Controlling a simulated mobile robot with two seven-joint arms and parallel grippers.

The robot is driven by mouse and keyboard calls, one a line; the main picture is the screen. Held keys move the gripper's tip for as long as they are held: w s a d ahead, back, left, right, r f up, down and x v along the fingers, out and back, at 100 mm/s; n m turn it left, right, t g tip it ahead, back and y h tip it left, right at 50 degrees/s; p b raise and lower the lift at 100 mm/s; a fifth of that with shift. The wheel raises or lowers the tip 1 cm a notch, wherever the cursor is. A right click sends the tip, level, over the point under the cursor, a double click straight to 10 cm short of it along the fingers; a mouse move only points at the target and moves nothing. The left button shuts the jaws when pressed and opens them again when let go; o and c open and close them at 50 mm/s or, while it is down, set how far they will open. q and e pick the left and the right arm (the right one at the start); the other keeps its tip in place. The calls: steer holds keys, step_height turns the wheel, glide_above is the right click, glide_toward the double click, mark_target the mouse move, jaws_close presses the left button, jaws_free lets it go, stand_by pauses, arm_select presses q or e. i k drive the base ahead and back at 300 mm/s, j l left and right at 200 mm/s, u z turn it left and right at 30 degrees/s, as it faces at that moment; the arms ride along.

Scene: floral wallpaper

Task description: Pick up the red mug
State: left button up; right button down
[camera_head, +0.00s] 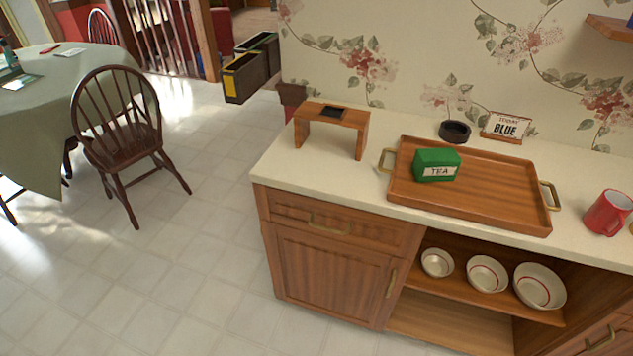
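A red mug (607,213) stands on the cream counter (297,157) near the right edge of the view. It looks slightly tilted in the picture, and its handle faces the lower right, towards the counter's front. It is to the right of the wooden tray (500,190), apart from it. Neither of my grippers shows in the head view.
A green tea box (437,164) sits on the tray, which has brass handles. Bowls (487,274) sit on the shelf below. Floor at left is open before a chair (117,130).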

mark_target(607, 216)
steer(key=z, duration=1.9)
